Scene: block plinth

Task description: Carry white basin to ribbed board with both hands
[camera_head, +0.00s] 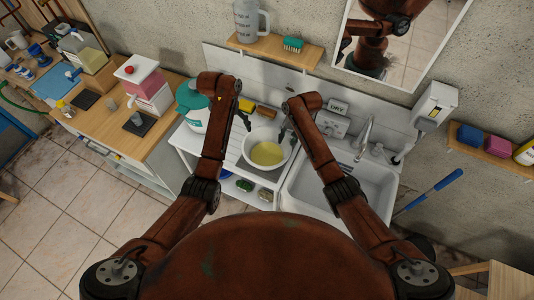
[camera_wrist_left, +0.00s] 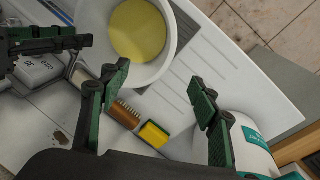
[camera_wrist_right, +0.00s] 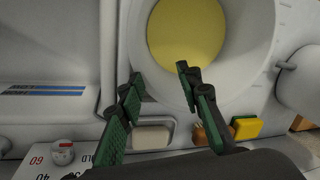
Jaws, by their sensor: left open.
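The white basin (camera_head: 268,134) holds yellow liquid and stands upright at the sink end of the ribbed board (camera_head: 228,150). The grooves (camera_wrist_left: 180,105) also show beside the basin (camera_wrist_left: 160,68) in the left wrist view. My left gripper (camera_head: 244,120) is open and empty, apart from the basin, behind its left side. My right gripper (camera_head: 287,133) is open at the basin's back right rim. In the right wrist view one finger overlaps the basin (camera_wrist_right: 240,60) and the other is outside it; contact cannot be told. The basin's underside is hidden.
A yellow sponge (camera_wrist_left: 154,134) and a brown brush (camera_wrist_left: 126,106) lie behind the basin. A white and teal bottle (camera_head: 193,108) stands left of the board. The sink (camera_head: 320,185) and its tap (camera_head: 364,133) are to the right.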

